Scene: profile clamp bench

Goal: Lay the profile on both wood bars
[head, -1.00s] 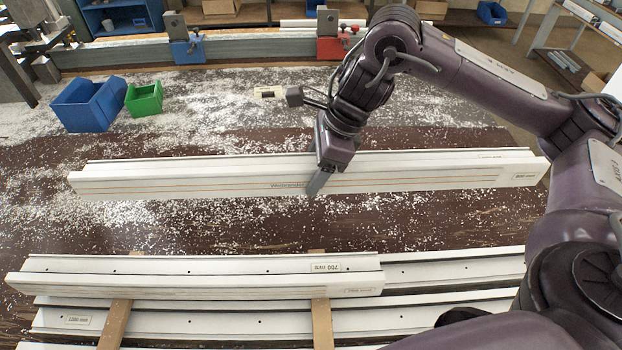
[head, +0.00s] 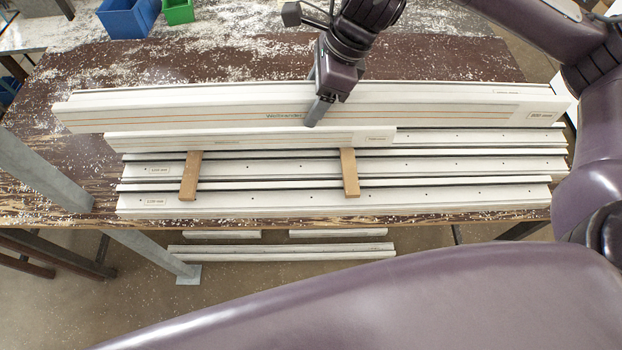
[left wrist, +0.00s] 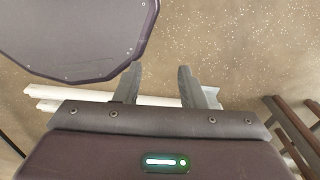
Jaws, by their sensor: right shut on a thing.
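A long white profile (head: 200,112) with orange stripes runs across the head view. My right gripper (head: 318,110) is shut on it near its middle and holds it roughly level, apparently above the table. Two wood bars, a left one (head: 190,178) and a right one (head: 349,175), lie crosswise over white profiles near the table's front. A shorter white profile (head: 250,139) covers their far ends; the near parts are bare. The held profile appears just behind the shorter one; its height over it is hard to tell. My left gripper (left wrist: 160,85) is open and empty, with floor behind it.
Long white profiles (head: 450,168) lie side by side along the table's front edge. A blue bin (head: 128,18) and a green bin (head: 178,11) stand at the back left. More white pieces (head: 280,252) lie low beyond the front edge. White chips litter the tabletop (head: 440,60).

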